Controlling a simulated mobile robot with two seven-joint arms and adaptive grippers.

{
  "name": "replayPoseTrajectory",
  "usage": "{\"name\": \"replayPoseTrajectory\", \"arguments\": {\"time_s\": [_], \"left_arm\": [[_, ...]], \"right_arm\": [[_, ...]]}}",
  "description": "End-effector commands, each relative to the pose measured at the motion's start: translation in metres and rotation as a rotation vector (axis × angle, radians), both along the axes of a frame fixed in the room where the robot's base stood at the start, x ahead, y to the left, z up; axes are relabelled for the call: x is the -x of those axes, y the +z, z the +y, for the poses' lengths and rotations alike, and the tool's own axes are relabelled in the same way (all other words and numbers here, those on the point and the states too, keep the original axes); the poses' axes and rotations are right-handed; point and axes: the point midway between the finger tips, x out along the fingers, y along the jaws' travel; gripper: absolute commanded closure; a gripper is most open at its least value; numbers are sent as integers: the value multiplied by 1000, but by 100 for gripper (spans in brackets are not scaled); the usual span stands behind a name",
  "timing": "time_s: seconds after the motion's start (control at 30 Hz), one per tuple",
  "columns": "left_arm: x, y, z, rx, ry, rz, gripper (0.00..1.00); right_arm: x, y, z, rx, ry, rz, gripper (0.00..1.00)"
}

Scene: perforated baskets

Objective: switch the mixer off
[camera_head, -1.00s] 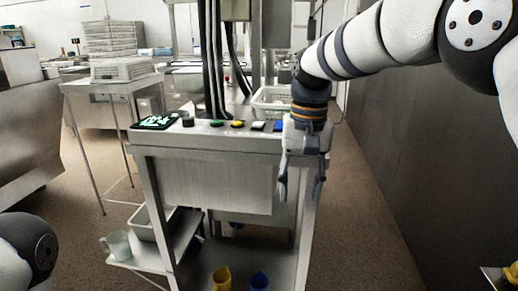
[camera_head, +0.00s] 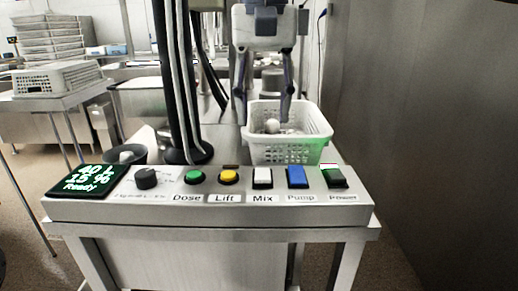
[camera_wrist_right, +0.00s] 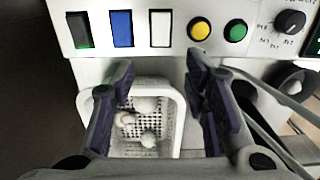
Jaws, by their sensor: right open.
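The control panel (camera_head: 90,208) carries a white rocker switch labelled Mix (camera_head: 262,178), between the yellow Lift button (camera_head: 228,177) and the blue Pump switch (camera_head: 297,177). The white switch also shows in the right wrist view (camera_wrist_right: 160,28), where I cannot tell which way it is tipped. My right gripper (camera_head: 264,118) is open and empty, pointing down over the white basket behind the panel. In the wrist view its fingers (camera_wrist_right: 160,78) spread either side of the basket, apart from the switch. The left gripper is out of view.
The perforated white basket (camera_head: 285,150) holds a few pale round items. Dark hoses (camera_head: 180,90) rise at the left; a wall stands right.

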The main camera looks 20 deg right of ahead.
Motion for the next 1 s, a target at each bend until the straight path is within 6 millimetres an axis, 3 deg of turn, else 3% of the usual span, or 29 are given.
{"name": "replayPoseTrajectory", "arguments": {"time_s": [0.2,0.33,0.5,0.7,0.9,1.0], "left_arm": [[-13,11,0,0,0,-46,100],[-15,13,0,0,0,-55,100],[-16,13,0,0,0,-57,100],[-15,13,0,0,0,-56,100],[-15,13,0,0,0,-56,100],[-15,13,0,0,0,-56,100]], "right_arm": [[2,-54,-1,2,0,-2,58],[1,-77,0,1,0,-3,58],[0,-89,0,1,0,-2,58],[0,-90,0,0,0,-1,58],[0,-90,0,0,0,-1,100],[0,-90,0,0,0,-1,100]]}}
